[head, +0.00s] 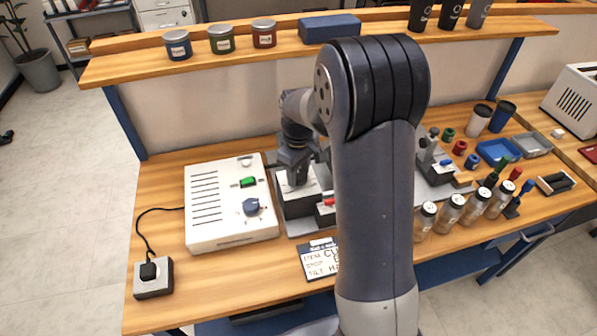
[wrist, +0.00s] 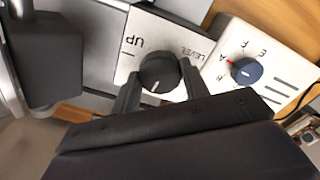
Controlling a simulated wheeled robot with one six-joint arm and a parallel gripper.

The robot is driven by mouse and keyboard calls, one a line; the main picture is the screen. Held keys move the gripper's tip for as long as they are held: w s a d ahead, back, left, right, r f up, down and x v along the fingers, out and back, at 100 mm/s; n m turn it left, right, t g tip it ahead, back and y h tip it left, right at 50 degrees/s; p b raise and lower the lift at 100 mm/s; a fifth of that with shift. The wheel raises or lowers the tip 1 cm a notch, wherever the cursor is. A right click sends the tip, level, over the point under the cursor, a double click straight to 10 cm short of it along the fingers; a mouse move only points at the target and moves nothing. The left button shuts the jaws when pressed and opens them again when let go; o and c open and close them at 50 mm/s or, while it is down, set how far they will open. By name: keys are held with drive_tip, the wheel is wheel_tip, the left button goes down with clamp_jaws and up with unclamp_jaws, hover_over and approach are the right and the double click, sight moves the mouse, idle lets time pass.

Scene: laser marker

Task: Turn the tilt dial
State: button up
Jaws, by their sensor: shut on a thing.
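The tilt dial (wrist: 158,68) is a round black knob with a white pointer line, on a white plate (wrist: 128,62) marked UP and LEVEL. In the wrist view the pointer line is on the side of the knob facing my gripper, away from the lettering. My gripper (wrist: 160,84) has one finger on each side of the knob and is shut on it. In the head view my gripper (head: 293,163) is over the grey-and-white marker unit (head: 297,188); the dial is hidden there.
A white control box (head: 212,228) with a blue dial (head: 251,207) and a green switch (head: 248,182) stands left of the unit. Several jars (head: 450,212) stand to the right. A shelf (head: 130,66) runs behind.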

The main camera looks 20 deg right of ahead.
sight(299, 174)
drive_tip(key=shift+n, duration=0.6)
drive_tip(key=o, duration=1)
wheel_tip(299, 174, up, 11)
drive_tip(key=shift+b, duration=0.4)
drive_tip(key=shift+f, duration=0.1)
